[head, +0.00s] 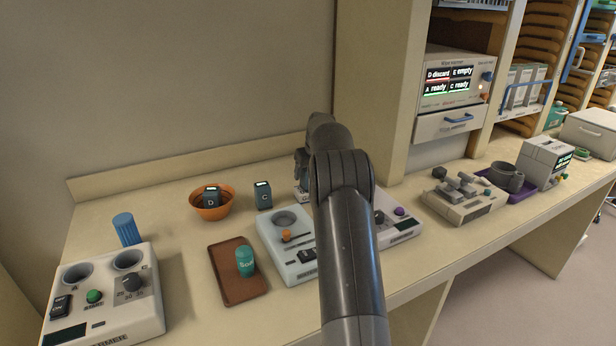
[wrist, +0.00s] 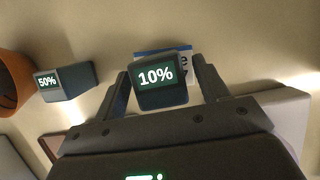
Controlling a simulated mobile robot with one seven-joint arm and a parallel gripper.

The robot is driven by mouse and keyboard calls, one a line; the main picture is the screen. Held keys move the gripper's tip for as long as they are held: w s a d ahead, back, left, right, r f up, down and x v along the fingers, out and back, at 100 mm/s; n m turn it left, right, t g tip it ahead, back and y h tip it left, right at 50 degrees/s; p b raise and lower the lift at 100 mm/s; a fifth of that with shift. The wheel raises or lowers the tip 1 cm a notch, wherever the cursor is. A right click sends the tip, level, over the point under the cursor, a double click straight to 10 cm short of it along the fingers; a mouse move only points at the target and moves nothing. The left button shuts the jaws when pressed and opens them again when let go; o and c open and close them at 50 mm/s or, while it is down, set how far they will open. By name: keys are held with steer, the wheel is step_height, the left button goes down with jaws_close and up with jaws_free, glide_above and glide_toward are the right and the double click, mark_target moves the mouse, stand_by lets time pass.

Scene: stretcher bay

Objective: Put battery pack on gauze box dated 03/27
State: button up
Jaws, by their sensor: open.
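My gripper (wrist: 160,78) is open in the wrist view, with a dark battery pack (wrist: 161,96) reading 10% between its fingers. I cannot tell whether the fingers touch it. A white and blue item (wrist: 180,52) with lettering shows partly behind this pack. A second battery pack (wrist: 66,82) reading 50% stands to the left; it appears to be the pack marked C (head: 264,196) in the head view. A pack marked D (head: 211,197) sits in the orange bowl (head: 211,211). My arm hides much of the gripper area in the head view. No date 03/27 is readable.
A device with two round wells (head: 100,290) stands front left, beside a blue ribbed cylinder (head: 127,229). A brown tray (head: 229,283) holds a teal container (head: 245,262). A white device (head: 280,250) stands close to my arm. A warmer cabinet (head: 452,90) is at the back right.

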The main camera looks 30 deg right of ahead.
steer(key=v, duration=1)
steer(key=s+a+r+n, duration=0.5)
steer(key=s+a+n, duration=0.4)
steer(key=s, duration=0.1)
steer(key=s+a+r+n, duration=0.6)
steer(key=s+a+n, duration=0.2)
steer(key=s+a, duration=0.25)
steer(key=s+a+f+n, duration=0.3)
steer(key=s+n, duration=0.3)
steer(key=s, duration=0.2)
steer(key=s+a+f+n, duration=0.3)
steer(key=s+n, duration=0.3)
steer(key=s, duration=0.3)
steer(key=s+a+f+n+t, duration=0.1)
steer(key=s+a+f+n, duration=0.2)
steer(key=s+n, duration=0.4)
steer(key=shift+s+a+f, duration=0.2)
steer(key=shift+s+a, duration=0.05)
steer(key=shift+s, duration=0.85)
